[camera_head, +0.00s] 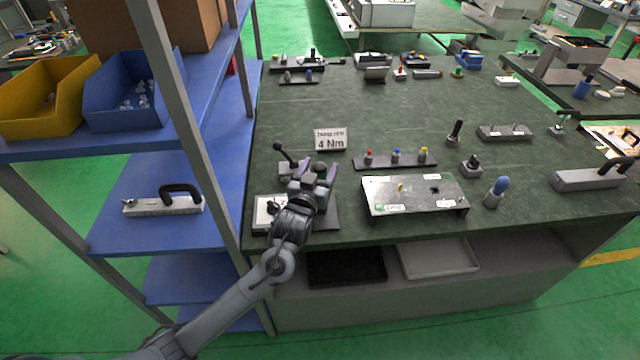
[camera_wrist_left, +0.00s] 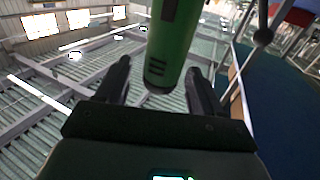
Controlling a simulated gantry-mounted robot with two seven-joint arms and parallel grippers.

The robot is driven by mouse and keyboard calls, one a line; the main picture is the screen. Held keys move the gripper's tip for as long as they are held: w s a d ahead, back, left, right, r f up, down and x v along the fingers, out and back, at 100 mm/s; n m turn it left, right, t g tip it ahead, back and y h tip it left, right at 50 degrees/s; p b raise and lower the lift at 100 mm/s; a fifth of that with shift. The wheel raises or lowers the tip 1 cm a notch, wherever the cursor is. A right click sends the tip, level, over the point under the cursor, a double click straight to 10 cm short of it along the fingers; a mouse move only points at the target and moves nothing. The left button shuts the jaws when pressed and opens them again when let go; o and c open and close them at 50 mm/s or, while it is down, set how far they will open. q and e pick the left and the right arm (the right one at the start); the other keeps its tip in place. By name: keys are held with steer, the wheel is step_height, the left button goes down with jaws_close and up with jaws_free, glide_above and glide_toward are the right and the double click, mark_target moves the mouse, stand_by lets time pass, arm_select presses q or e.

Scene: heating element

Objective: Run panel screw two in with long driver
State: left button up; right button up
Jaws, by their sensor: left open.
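My left gripper (camera_head: 320,174) is over the left front of the bench, close to a small fixture with a black ball lever. In the left wrist view my left gripper (camera_wrist_left: 160,92) has its two dark fingers apart, with the end of a green cylinder (camera_wrist_left: 170,50) between them. I cannot tell whether they touch it, or whether it is the long driver; I cannot make it out in the head view. A pale panel (camera_head: 415,207) lies to the right of the gripper, with a small yellow piece (camera_head: 400,188) standing on it. I cannot make out screw two. My right gripper is not in view.
A rack (camera_head: 380,162) with red, blue and yellow tops stands behind the panel. A "4 Nm" sign (camera_head: 330,140) stands behind the gripper. A blue-topped tool (camera_head: 497,190) is right of the panel.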

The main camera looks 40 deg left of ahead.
arm_select(q)
steer(key=shift+w+a, duration=0.2)
steer(key=shift+w, duration=0.15)
jaws_close()
stand_by(0.3)
